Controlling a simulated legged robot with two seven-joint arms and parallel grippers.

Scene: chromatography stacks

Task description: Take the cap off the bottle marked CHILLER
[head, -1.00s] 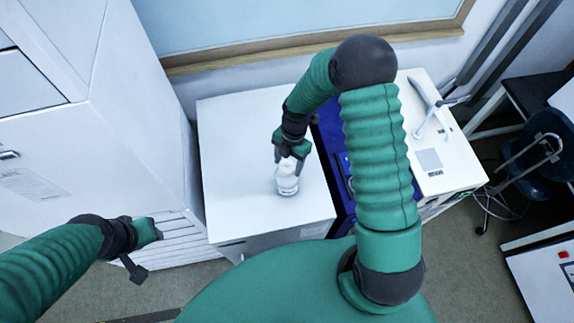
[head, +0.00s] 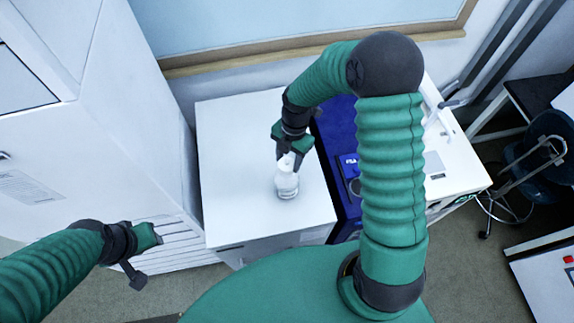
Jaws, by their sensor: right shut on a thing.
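A small white bottle (head: 287,186) stands upright on the white cabinet top in the head view. Its label is too small to read, so I cannot confirm the CHILLER marking. My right gripper (head: 290,157) comes down from above and is shut on the white cap (head: 288,162) at the bottle's top. The fingers hide part of the cap, and I cannot tell whether the cap is apart from the neck. My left gripper (head: 148,258) is empty, its fingers spread, at lower left, away from the bottle.
The white cabinet top (head: 240,150) is otherwise clear. A tall white cabinet (head: 120,130) stands to its left. A blue unit (head: 338,130) and a white bench unit (head: 452,172) stand to its right. A framed board (head: 300,30) is behind. A dark chair (head: 545,150) is far right.

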